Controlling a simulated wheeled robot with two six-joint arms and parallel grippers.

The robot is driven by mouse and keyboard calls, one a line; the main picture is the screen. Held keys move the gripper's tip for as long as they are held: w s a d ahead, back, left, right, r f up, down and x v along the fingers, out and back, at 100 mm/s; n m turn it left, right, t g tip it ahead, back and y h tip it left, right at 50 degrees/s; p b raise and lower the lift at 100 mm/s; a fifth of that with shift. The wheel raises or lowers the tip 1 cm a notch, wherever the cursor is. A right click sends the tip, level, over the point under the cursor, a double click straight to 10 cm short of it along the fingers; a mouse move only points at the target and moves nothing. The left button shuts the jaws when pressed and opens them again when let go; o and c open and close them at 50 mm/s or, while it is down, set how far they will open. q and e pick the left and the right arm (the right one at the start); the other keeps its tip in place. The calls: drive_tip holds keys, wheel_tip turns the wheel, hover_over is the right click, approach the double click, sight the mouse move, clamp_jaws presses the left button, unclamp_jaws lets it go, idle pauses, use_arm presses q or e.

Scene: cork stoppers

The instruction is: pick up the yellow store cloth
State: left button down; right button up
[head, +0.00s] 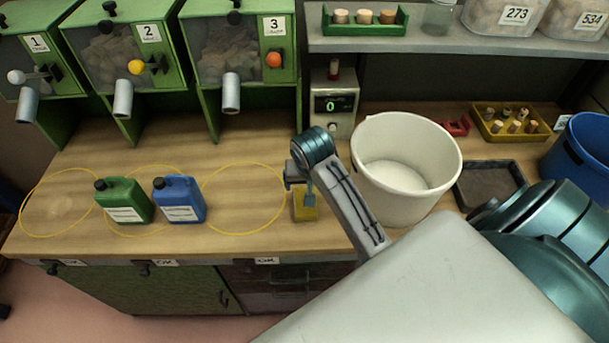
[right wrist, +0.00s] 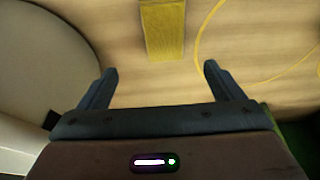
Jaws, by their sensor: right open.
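The yellow store cloth (head: 304,206) lies on the wooden bench, left of the white bucket, partly hidden by my right gripper in the head view. In the right wrist view the cloth (right wrist: 162,28) is a yellow strip at the top of the picture, beyond and between the fingertips. My right gripper (head: 301,196) is over the cloth in the head view. In the right wrist view the right gripper (right wrist: 159,75) is open, with nothing between its fingers. My left gripper is not in view.
A white bucket (head: 405,160) stands close right of the cloth. A blue jug (head: 180,200) and a green jug (head: 124,201) stand to the left, by yellow rings painted on the bench. A black tray (head: 488,184) is further right. Green dispensers (head: 238,50) stand behind.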

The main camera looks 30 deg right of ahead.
sight(301, 213)
drive_tip(key=p+x, duration=0.1)
drive_tip(key=x, duration=0.4)
drive_tip(key=f+p, duration=0.2)
drive_tip(key=f, duration=0.2)
drive_tip(key=shift+w+a+f+p, duration=0.3)
drive_tip(key=shift+a+f+p, duration=0.05)
drive_tip(key=shift+p, duration=0.05)
drive_tip(key=shift+w+d+f, duration=0.1)
drive_tip(key=shift+w+f, duration=0.05)
drive_tip(key=shift+f, duration=0.35)
drive_tip(key=shift+r, duration=0.1)
drive_tip(key=c, duration=1.1)
